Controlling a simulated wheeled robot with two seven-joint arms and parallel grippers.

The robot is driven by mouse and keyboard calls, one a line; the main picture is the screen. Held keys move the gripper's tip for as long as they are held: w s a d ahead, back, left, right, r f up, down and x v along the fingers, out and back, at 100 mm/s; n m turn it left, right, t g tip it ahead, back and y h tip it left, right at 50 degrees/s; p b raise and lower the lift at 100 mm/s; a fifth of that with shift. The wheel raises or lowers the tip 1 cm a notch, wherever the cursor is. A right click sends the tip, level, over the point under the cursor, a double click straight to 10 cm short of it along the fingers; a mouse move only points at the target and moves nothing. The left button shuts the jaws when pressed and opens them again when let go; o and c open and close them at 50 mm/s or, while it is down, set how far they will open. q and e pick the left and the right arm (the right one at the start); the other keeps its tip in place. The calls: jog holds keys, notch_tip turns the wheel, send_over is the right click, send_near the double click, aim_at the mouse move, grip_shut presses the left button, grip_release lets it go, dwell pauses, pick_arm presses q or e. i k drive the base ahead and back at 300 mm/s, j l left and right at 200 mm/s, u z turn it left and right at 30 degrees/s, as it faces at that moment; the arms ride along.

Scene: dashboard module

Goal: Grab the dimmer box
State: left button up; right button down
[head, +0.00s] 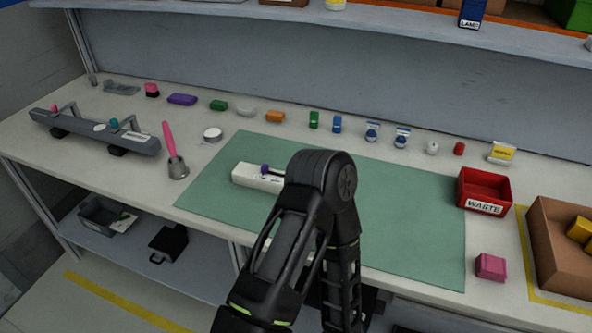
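No box in the head view can be read as the dimmer box; the small labels are too blurred. A white block-shaped module (252,177) with a purple part on top lies on the green mat (410,220), its right end hidden behind my black arm. A small white and yellow labelled box (502,153) stands at the back right of the bench. A pink box (490,266) sits right of the mat, near the front edge. My bent arm covers the middle of the mat. Neither gripper shows.
A red WASTE bin (484,191) and a brown carton (562,248) with yellow items stand at right. Several small coloured parts line the back. A grey fixture (95,132) and a pink-handled tool (174,152) are at left. The mat's right part is clear.

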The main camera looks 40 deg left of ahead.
aim_at(246, 175)
jog(key=k+j+z, duration=0.25)
jog(key=k+j, duration=0.35)
jog(key=j, duration=0.3)
jog(key=k+j+z, duration=0.2)
jog(key=k+j, duration=0.45)
jog(key=j, duration=0.15)
